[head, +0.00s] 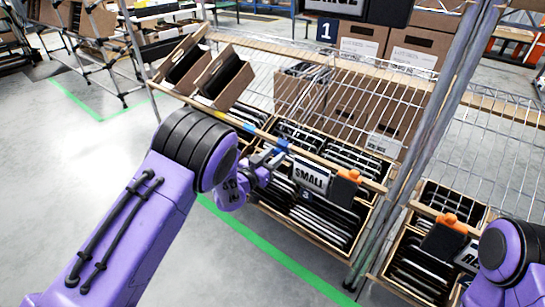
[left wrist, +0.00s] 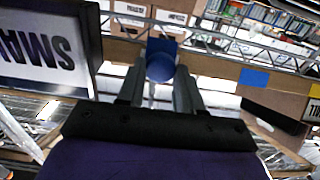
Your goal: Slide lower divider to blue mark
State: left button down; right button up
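A blue knob (left wrist: 160,66) with a blue square plate (left wrist: 162,45) behind it stands at the rail of the lower shelf, and blue also shows in the head view (head: 282,145). My left gripper (head: 272,157) is at that rail. In the left wrist view its two grey fingers (left wrist: 160,88) flank the knob and appear to touch both sides. A flat blue mark (left wrist: 254,77) is on the rail to the right, apart from the knob; in the head view a blue mark (head: 249,128) lies left of the gripper. The divider body is not clearly seen. My right gripper is outside the frame.
A SMALL sign (head: 310,175) with an orange clip (head: 348,175) hangs right beside my left gripper. Black items fill the lower bins (head: 325,220). Tilted cartons (head: 222,75) stand on the upper left. A metal post (head: 425,130) rises at right. Floor (head: 75,150) is open at left.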

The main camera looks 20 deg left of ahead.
pick_arm(q)
jog(key=w+a, duration=0.1)
jog(key=a, duration=0.3)
jog(key=w+a+b, duration=0.1)
jog(key=w+a, duration=0.1)
jog(key=a, duration=0.3)
jog(key=w+a, duration=0.2)
jog(key=a, duration=0.3)
jog(key=shift+b, duration=0.3)
jog(key=shift+w+a, duration=0.1)
jog(key=shift+a, duration=0.1)
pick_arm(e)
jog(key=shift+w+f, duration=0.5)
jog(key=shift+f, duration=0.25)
pick_arm(q)
jog(key=c, duration=0.7)
grip_release()
jog(key=shift+c, duration=0.2)
jog(key=shift+d, duration=0.15)
jog(key=p+v, duration=0.1)
jog(key=v, duration=0.9)
jog(key=shift+s+p, duration=0.25)
jog(key=shift+p, duration=0.15)
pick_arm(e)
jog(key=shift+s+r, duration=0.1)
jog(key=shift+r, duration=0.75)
